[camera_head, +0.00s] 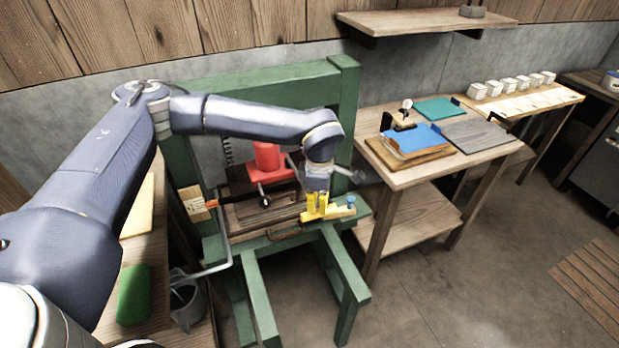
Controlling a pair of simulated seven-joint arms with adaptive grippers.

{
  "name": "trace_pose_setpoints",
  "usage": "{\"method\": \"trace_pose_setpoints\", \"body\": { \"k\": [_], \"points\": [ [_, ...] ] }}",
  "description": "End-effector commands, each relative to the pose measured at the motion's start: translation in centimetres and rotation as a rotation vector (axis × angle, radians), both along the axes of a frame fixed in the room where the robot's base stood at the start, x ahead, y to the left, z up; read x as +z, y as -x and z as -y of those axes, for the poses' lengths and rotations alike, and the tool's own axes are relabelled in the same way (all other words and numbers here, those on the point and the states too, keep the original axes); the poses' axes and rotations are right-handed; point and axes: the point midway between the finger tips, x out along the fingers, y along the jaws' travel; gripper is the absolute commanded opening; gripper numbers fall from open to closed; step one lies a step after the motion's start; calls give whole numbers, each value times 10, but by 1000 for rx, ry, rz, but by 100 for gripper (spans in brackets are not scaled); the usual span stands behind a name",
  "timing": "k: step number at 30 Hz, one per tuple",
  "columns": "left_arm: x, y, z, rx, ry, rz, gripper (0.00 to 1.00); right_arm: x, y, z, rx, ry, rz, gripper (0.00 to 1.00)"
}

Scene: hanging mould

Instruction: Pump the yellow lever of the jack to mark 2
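The red jack (267,166) stands inside the green frame (348,108). My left gripper (317,190) points down from above, right at these yellow parts. Whether its fingers are open or shut on them is too small to tell. A small wooden plate (193,203) with an orange-red pointer is on the frame's left post; its marks cannot be read. My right gripper is not in view.
A wooden table (392,178) with boards, blue and green sheets and a small gauge stands right of the frame. A bench with several white blocks is farther right. A green object (133,294) and a grey metal container (187,302) are at lower left. The floor at right is mostly clear.

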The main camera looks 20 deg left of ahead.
Motion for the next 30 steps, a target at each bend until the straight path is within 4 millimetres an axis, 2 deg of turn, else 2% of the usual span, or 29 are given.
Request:
{"method": "trace_pose_setpoints", "body": {
  "k": [12, 18, 22, 30],
  "points": [
    [57, 0, 0, 1, 1, 1, 0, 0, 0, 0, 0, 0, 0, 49],
    [79, 0, 0, 0, 0, 1, 0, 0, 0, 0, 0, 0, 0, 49],
    [86, 0, 0, 1, 0, -1, 0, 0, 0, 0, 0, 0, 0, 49],
    [87, 0, 0, 1, 0, -1, 0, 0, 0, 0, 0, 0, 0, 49]
  ]
}}
